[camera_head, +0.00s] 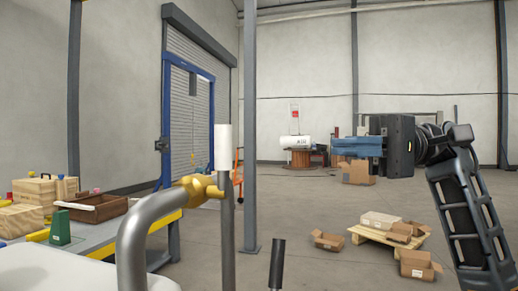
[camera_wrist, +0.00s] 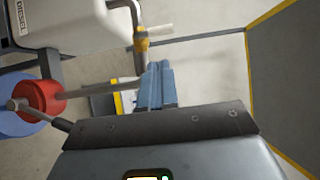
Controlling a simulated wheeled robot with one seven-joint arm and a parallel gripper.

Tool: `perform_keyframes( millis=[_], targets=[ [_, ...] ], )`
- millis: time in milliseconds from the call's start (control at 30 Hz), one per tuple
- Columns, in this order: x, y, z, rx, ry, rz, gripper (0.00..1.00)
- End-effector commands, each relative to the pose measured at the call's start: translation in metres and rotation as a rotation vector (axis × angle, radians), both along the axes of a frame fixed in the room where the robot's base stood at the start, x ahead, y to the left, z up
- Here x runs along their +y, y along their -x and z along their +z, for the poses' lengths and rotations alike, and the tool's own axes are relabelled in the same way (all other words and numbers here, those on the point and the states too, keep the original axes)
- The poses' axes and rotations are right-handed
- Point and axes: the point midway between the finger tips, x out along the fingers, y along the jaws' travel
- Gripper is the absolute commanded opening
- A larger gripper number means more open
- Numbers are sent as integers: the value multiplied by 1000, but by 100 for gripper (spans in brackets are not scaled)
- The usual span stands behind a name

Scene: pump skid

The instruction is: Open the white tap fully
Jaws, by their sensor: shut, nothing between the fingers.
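The white tap has a white lever (camera_head: 223,150) on a yellow valve body (camera_head: 200,188) at the end of a bent grey pipe. In the head view the lever stands upright in the picture. In the wrist view the lever (camera_wrist: 158,30) points right from the yellow body (camera_wrist: 141,42), beyond my fingertips. My gripper (camera_head: 340,146) has blue fingers, shut and empty, pointing left in the head view. It is well to the right of the tap and apart from it. The fingers also show in the wrist view (camera_wrist: 158,70).
A white diesel tank (camera_wrist: 75,22) adjoins the pipe. Red (camera_wrist: 38,98) and blue (camera_wrist: 15,122) round parts are at left in the wrist view. A bench with boxes and a wooden tray (camera_head: 95,208) stands left. Cartons and a pallet (camera_head: 385,238) lie right; floor between is clear.

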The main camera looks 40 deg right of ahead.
Motion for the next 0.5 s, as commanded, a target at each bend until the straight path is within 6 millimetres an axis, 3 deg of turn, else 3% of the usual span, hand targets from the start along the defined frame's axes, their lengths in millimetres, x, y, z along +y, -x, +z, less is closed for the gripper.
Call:
perform_keyframes(
  millis=[233,500],
  targets=[
    [15,-6,-1,1,0,2,0],
    [63,-23,0,0,0,4,0]
  ],
)
